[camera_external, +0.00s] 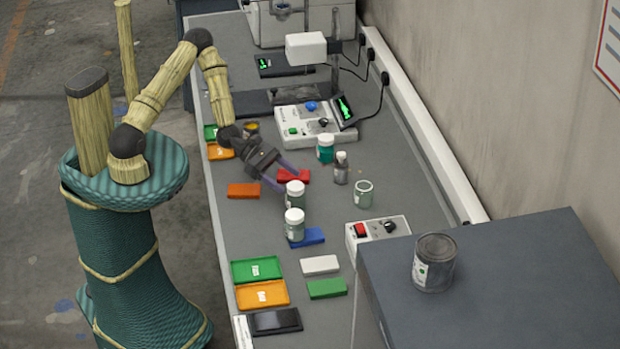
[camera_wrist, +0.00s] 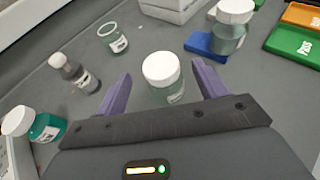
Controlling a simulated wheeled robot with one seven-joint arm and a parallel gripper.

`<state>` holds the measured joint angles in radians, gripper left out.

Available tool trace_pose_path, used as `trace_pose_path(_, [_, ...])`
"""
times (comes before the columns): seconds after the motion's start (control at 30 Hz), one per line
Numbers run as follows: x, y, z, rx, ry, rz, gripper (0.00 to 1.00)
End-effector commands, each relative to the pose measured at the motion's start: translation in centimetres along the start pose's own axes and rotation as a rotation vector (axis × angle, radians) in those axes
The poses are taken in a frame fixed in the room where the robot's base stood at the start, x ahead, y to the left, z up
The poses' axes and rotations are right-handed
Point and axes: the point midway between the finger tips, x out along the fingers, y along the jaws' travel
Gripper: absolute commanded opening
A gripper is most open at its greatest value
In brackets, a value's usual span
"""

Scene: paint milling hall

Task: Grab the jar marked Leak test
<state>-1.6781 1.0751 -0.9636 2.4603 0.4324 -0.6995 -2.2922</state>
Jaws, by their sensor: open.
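My gripper (camera_external: 290,181) is open, its purple fingers low over the bench. In the wrist view a white-lidded jar (camera_wrist: 162,69) stands between the fingers, with a gap on each side; it also shows in the external view (camera_external: 295,196). Its label is turned mostly away and unreadable. A second white-lidded jar (camera_external: 294,226) stands nearer the external camera. A teal jar (camera_external: 325,150), a small grey bottle (camera_external: 341,170) and an open glass jar (camera_external: 363,194) stand to the right. No label I see can be read as Leak test.
Green (camera_external: 258,270) and orange (camera_external: 262,294) trays lie at the near left, with coloured blocks around them. A switch box (camera_external: 376,229) and a dark cabinet (camera_external: 520,285) bearing a metal can (camera_external: 434,264) are on the right. An instrument (camera_external: 314,125) stands behind.

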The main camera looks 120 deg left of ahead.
Motion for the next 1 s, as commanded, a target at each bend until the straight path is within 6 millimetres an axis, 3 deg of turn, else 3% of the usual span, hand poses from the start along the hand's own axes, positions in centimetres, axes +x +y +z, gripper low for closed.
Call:
trace_pose_path(0.33, [4.1, -0.1, 0.0, 0.001, 0.001, -0.001, 0.71])
trace_pose_path(0.9, [4.4, -0.1, 0.0, 0.000, 0.001, 0.000, 0.71])
trace_pose_path(0.93, [4.4, -0.1, 0.0, 0.000, 0.001, 0.000, 0.69])
trace_pose_path(1.0, [4.4, -0.1, 0.0, 0.000, 0.001, 0.000, 0.55])
